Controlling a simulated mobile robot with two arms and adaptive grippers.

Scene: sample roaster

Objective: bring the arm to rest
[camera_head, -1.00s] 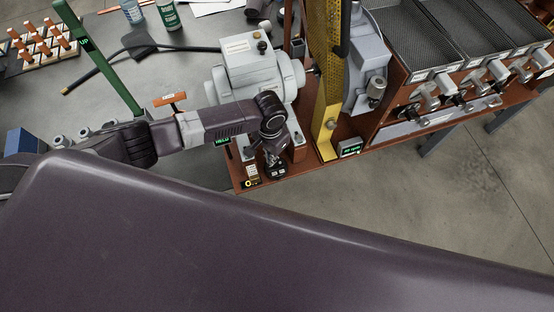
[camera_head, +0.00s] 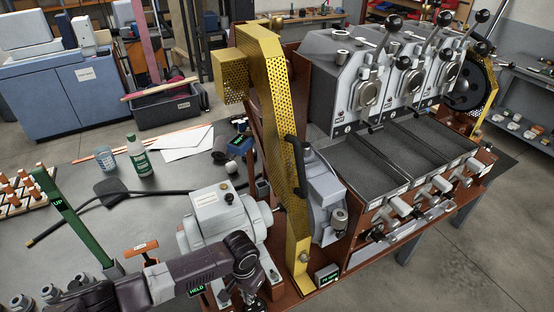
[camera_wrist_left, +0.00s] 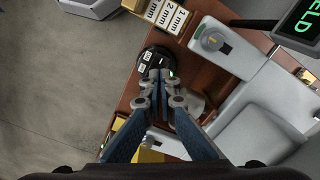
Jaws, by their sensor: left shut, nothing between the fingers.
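My left arm comes in at the bottom left of the head view. Its gripper (camera_head: 252,298) points down at the front of the red-brown bench frame, beside the grey motor housing (camera_head: 222,220), and is partly cut off by the lower edge. In the left wrist view the gripper (camera_wrist_left: 161,80) has its fingertips together with nothing between them. The tips overlap a round black knob (camera_wrist_left: 155,60) with white labels; I cannot tell whether they touch it. My right gripper is not in view.
A display reading HELD (camera_wrist_left: 300,22) and a plate marked in mm (camera_wrist_left: 166,14) are near the gripper. A yellow perforated guard (camera_head: 275,130) stands to the right. A green post (camera_head: 68,222) and orange-topped handle (camera_head: 140,248) stand left. Open floor (camera_head: 455,265) lies at right.

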